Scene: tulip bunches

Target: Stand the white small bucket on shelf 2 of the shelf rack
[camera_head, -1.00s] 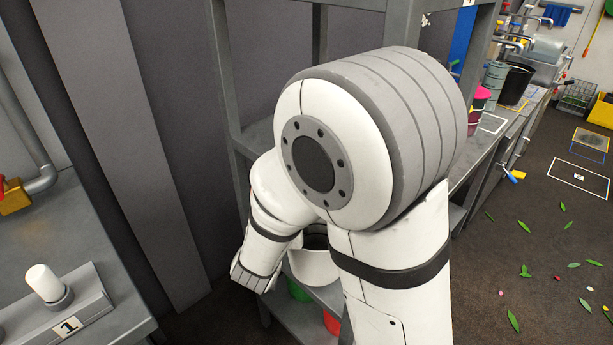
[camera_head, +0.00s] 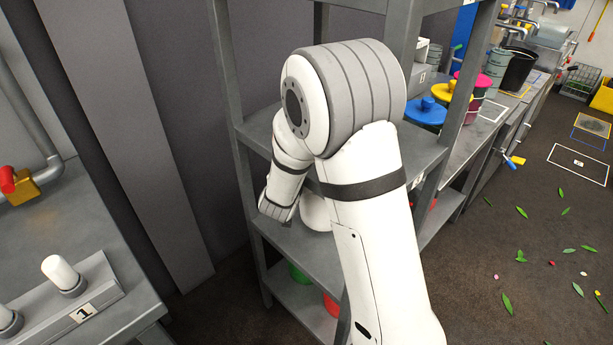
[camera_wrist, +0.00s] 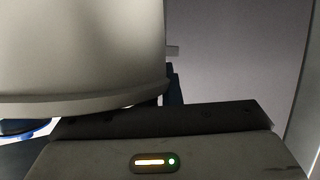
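The white small bucket (camera_head: 316,212) shows only in part in the head view, behind my arm. It is at the level just above the middle board (camera_head: 300,250) of the grey shelf rack (camera_head: 240,155); I cannot tell whether it touches the board. In the wrist view the pale bucket wall (camera_wrist: 80,50) fills the upper left, with its edge low in the picture. My gripper (camera_head: 277,208) is at the bucket's left side and appears shut on it. My fingertips are mostly hidden.
A shelf board labelled 3 (camera_head: 417,182) lies above the bucket. Green (camera_head: 300,272) and red (camera_head: 330,305) items stand lower in the rack. A grey bench (camera_head: 90,240) is at the left.

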